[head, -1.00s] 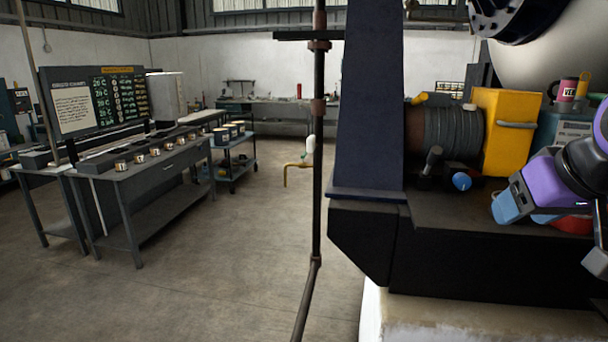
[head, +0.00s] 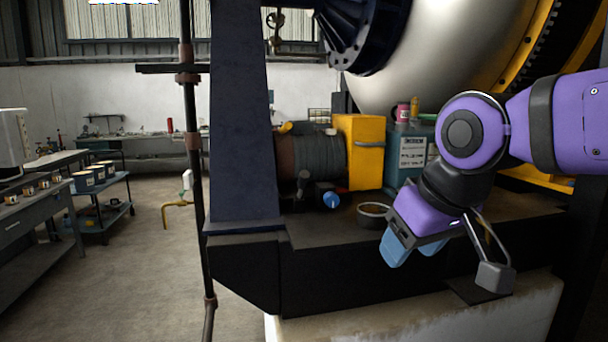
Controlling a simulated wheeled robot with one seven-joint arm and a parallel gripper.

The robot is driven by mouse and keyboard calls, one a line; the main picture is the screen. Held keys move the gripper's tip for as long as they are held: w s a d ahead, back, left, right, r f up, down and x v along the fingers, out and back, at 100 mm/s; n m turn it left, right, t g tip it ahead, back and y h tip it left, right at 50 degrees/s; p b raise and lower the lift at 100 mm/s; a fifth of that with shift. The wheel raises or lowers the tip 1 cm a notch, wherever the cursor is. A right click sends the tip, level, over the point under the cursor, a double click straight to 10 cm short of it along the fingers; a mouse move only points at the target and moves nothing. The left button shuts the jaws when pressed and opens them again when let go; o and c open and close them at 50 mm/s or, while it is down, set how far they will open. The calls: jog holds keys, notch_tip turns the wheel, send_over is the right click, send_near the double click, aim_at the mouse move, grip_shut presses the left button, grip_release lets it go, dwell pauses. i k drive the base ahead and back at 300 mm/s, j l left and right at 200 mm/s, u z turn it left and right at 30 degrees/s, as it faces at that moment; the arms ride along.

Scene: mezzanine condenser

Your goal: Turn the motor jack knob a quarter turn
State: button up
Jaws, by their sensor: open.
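A ribbed dark motor (head: 318,157) lies on its side on the dark machine base, left of a yellow box. A small round blue knob (head: 331,200) faces me low in front of the motor; it looks like the motor jack knob. A dark stubby handle (head: 303,180) stands just left of it. My gripper (head: 412,252) has blue fingers pointing down and left. It is open, with nothing visible between the fingers. In the picture it is to the right of and below the knob, apart from it.
The yellow box (head: 360,150) and a teal labelled box (head: 410,152) stand behind my gripper. A round dark container (head: 374,214) sits between the knob and my gripper. A dark blue column (head: 240,120) rises to the left of the motor. A thin pipe (head: 194,150) stands further left.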

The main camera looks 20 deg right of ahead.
aim_at(331, 199)
jog(key=i+l, duration=0.15)
jog(key=l, duration=0.25)
jog(key=i+l, duration=0.1)
jog(key=l, duration=0.3)
jog(key=i+l, duration=0.15)
jog(key=l, duration=0.25)
jog(key=i+l, duration=0.15)
jog(key=l, duration=0.25)
